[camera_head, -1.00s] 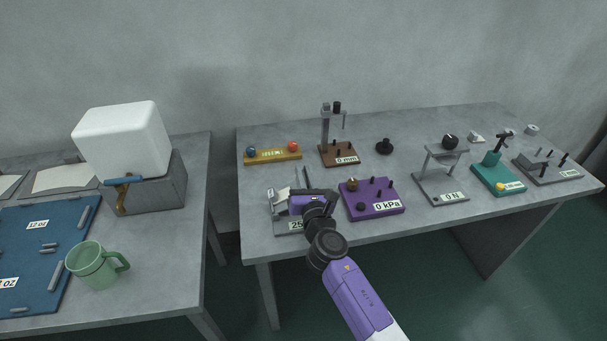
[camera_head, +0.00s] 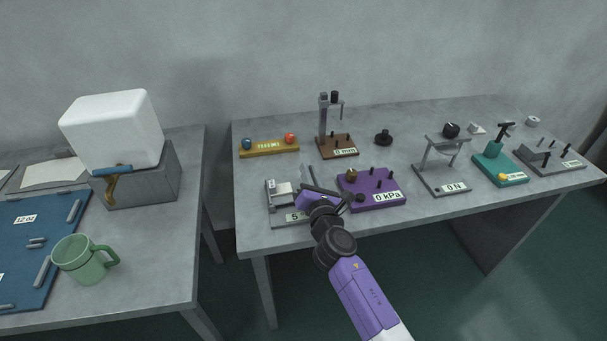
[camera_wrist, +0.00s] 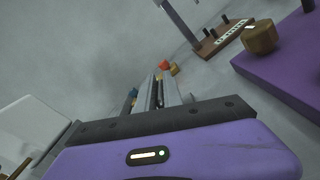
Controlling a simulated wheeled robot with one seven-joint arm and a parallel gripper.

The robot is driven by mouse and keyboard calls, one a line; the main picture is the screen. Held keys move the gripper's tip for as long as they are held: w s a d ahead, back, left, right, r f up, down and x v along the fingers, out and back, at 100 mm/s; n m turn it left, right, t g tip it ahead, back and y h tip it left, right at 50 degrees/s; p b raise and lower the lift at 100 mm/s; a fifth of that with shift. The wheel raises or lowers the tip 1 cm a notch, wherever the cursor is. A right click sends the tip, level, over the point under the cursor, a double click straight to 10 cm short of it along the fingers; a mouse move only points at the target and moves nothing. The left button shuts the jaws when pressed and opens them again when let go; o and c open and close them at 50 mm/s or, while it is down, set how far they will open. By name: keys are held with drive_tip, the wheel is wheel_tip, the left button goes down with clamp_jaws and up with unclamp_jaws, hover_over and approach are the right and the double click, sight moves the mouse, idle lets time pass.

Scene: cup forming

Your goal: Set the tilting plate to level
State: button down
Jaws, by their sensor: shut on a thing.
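The tilting-plate device (camera_head: 285,205) stands at the front left of the right table, with a pale plate (camera_head: 281,188) on a grey base. Its front label (camera_head: 296,217) shows a 5; the rest is hidden by my arm. The plate looks near flat, but its exact tilt is too small to tell. My gripper (camera_head: 308,170) is at the right side of the device, jaws shut on a part of it. In the wrist view the fingers (camera_wrist: 163,88) point away over the table; the gripped part is mostly hidden between them.
A purple 0 kPa device (camera_head: 371,190) stands close to the right of my gripper. A brown 0 mm stand (camera_head: 337,147) and a yellow board (camera_head: 268,149) with a red and a blue ball are behind. A green mug (camera_head: 84,260) stands on the left table.

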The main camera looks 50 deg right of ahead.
drive_tip(key=shift+s+d+f+m, duration=0.1)
drive_tip(key=shift+f+m, duration=0.35)
drive_tip(key=shift+m, duration=0.05)
drive_tip(key=c, duration=1.5)
unclamp_jaws()
drive_tip(key=b+v, duration=0.1)
drive_tip(key=v, duration=0.6)
drive_tip(key=shift+s+a, duration=0.25)
drive_tip(key=shift+s, duration=0.1)
